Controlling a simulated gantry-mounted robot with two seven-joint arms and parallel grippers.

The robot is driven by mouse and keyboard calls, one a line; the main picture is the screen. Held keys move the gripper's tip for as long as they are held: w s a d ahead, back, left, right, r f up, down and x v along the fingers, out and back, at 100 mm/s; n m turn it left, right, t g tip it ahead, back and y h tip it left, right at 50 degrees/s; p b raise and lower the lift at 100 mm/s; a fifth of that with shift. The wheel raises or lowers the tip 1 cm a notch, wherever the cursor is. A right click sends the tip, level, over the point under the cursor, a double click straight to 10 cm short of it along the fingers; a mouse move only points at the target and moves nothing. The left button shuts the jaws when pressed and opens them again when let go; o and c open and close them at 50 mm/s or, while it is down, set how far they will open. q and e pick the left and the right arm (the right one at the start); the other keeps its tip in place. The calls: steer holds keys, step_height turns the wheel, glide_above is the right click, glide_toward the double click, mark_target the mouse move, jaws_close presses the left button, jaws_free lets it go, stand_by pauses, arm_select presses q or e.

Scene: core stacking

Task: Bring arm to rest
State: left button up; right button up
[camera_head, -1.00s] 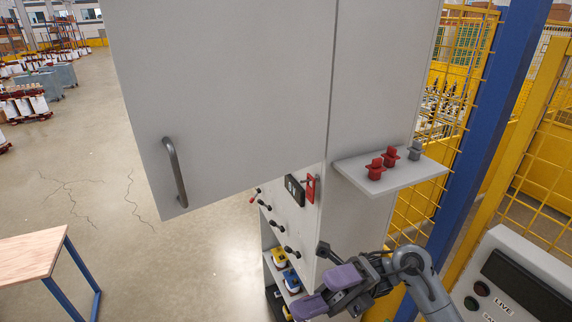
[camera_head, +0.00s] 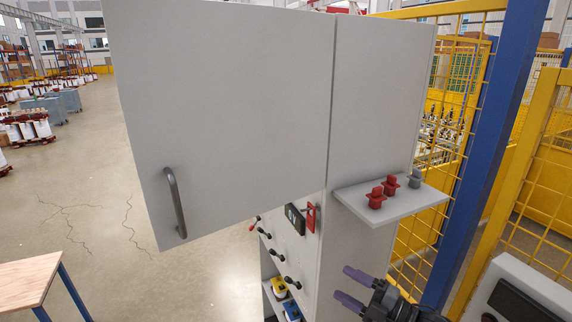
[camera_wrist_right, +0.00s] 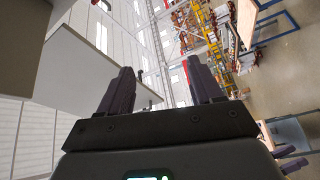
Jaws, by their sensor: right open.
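My right gripper (camera_head: 352,288) is at the bottom of the head view, to the right of the grey cabinet's lower body (camera_head: 340,245) and below its side shelf. Its two purple fingers are apart with nothing between them, and they point left. In the right wrist view the same gripper (camera_wrist_right: 160,88) shows two spread dark purple fingers with empty space between them. My left gripper is not in the head view. At the lower right edge of the wrist view, purple finger-like parts (camera_wrist_right: 291,157) show; I cannot tell clearly what they belong to.
The cabinet door (camera_head: 225,120) with a grey handle (camera_head: 175,203) fills the upper middle. A side shelf (camera_head: 425,198) holds two red pieces (camera_head: 376,198) and a grey one (camera_head: 415,179). A yellow fence (camera_head: 465,110), blue post (camera_head: 490,150) and control console (camera_head: 530,292) stand right. A wooden table (camera_head: 25,283) is left.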

steer(key=w+d+f+m+t+h, duration=0.1)
steer(key=w+d+f+m+h, duration=0.3)
steer(key=d+m+h, duration=0.3)
steer(key=w+d+f+m+h, duration=0.4)
steer(key=d+f+m+h, duration=0.15)
steer(key=d+h, duration=0.2)
steer(key=s+d+f+m+g+h, duration=0.55)
steer(key=s+d+m+g, duration=0.35)
steer(key=s+d+m, duration=0.35)
steer(key=s+a+f+n+y, duration=0.2)
steer(key=s+a+f, duration=0.8)
steer(key=s+a, duration=0.3)
steer(key=s+a+r+y, duration=0.1)
steer(key=s+a+r, duration=0.1)
steer(key=s, duration=0.8)
steer(key=s+a+r+y, duration=0.1)
steer(key=s+a, duration=0.4)
steer(key=s, duration=0.6)
steer(key=shift+s+a+r+y, duration=0.15)
steer(key=shift+a+r+y, duration=0.15)
steer(key=shift+r, duration=0.2)
